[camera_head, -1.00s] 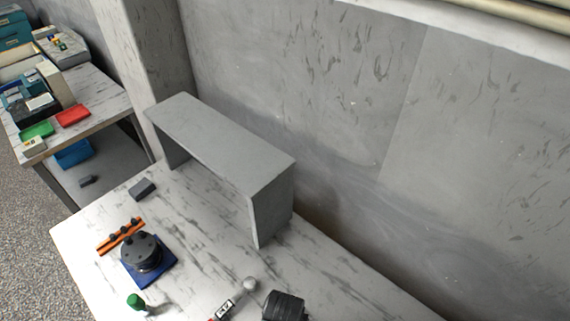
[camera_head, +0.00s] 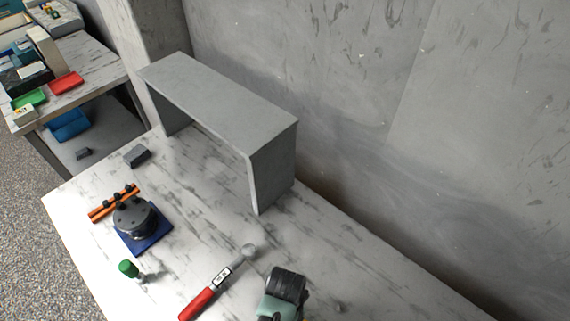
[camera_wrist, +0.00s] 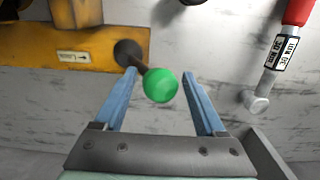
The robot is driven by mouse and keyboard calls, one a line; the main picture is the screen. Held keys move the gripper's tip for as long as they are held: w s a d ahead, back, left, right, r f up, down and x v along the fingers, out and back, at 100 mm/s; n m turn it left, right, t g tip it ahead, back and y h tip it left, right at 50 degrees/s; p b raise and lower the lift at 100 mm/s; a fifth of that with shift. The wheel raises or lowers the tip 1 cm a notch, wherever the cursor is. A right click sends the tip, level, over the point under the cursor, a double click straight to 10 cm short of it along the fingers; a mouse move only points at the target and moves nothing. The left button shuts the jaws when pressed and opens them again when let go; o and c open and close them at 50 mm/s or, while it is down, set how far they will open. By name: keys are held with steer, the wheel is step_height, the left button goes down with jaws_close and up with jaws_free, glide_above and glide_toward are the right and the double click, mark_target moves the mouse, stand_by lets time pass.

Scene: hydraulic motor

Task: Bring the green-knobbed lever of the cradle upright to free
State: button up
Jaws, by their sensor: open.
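In the wrist view, the lever's round green knob (camera_wrist: 161,86) sits between the two blue fingers of my open gripper (camera_wrist: 159,76), apart from both as far as I can tell. Its short dark rod slants from a round dark pivot (camera_wrist: 128,52) on the yellow-orange cradle (camera_wrist: 95,48), so the lever looks tilted. The cradle carries a white arrow label (camera_wrist: 73,57) and fills the upper left. In the head view, a black and teal part, apparently my wrist, is at the bottom edge. The fingers, cradle and lever cannot be made out there.
A red-handled wrench (camera_head: 207,295) lies beside the cradle; it also shows in the wrist view (camera_wrist: 281,52). A grey riser (camera_head: 215,95) stands behind. A separate green-topped piece (camera_head: 128,268), a dark round part on a blue base (camera_head: 150,243) and an orange rack (camera_head: 101,211) are at left.

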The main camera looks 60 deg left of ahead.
steer(key=c, duration=0.7)
steer(key=shift+w+d+r+p, duration=0.15)
steer(key=shift+d+r+p, duration=0.3)
steer(key=shift+p, duration=0.3)
steer(key=shift+c, duration=0.5)
steer(key=shift+d+f, duration=0.1)
steer(key=shift+d, duration=0.15)
